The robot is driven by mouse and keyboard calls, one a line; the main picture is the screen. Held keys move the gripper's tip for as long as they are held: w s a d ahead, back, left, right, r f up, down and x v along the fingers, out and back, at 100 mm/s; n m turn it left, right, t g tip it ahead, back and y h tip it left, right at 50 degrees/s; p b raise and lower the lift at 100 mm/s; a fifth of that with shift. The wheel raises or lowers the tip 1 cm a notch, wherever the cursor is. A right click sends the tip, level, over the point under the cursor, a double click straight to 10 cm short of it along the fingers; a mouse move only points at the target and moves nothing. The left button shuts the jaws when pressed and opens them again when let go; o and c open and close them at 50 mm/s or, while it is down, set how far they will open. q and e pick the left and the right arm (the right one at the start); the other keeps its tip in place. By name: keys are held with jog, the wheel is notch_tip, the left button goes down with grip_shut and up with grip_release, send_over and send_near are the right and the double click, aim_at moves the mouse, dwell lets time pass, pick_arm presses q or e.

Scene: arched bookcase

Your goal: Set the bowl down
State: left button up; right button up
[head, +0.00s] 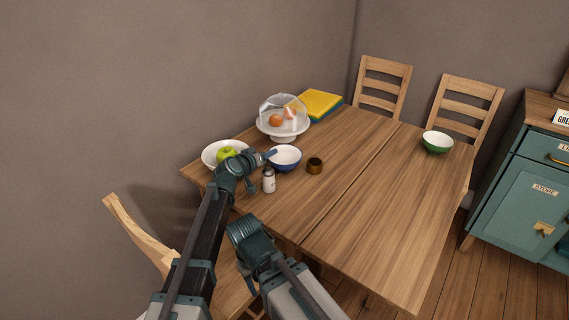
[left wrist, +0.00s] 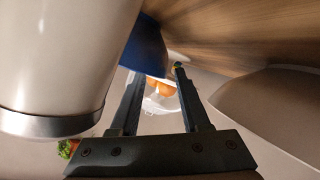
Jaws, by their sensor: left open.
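A blue bowl with a white inside (head: 285,158) stands upright on the wooden table (head: 360,215), near its far left side. My left gripper (head: 268,155) is at the bowl's left rim and is open. In the left wrist view the blue bowl (left wrist: 148,48) shows close to the open fingertips (left wrist: 158,72), its wall just beyond the left finger. I cannot tell whether a finger touches the rim. My right arm shows at the bottom of the head view, but its fingers cannot be made out.
A white bottle (head: 268,180) stands close in front of the bowl. A brown cup (head: 315,166) is to the right. A domed cake stand (head: 283,122) is behind. The table's right half is mostly clear, except for a green bowl (head: 437,142).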

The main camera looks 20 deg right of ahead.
aim_at(287, 158)
pick_arm(q)
jog(key=x, duration=0.2)
jog(key=shift+w+d+f+b, duration=0.1)
jog(key=shift+w+d+b, duration=0.15)
jog(key=shift+w+b, duration=0.15)
jog(key=shift+s, duration=0.1)
jog(key=shift+c, duration=0.2)
grip_shut()
dwell(0.8)
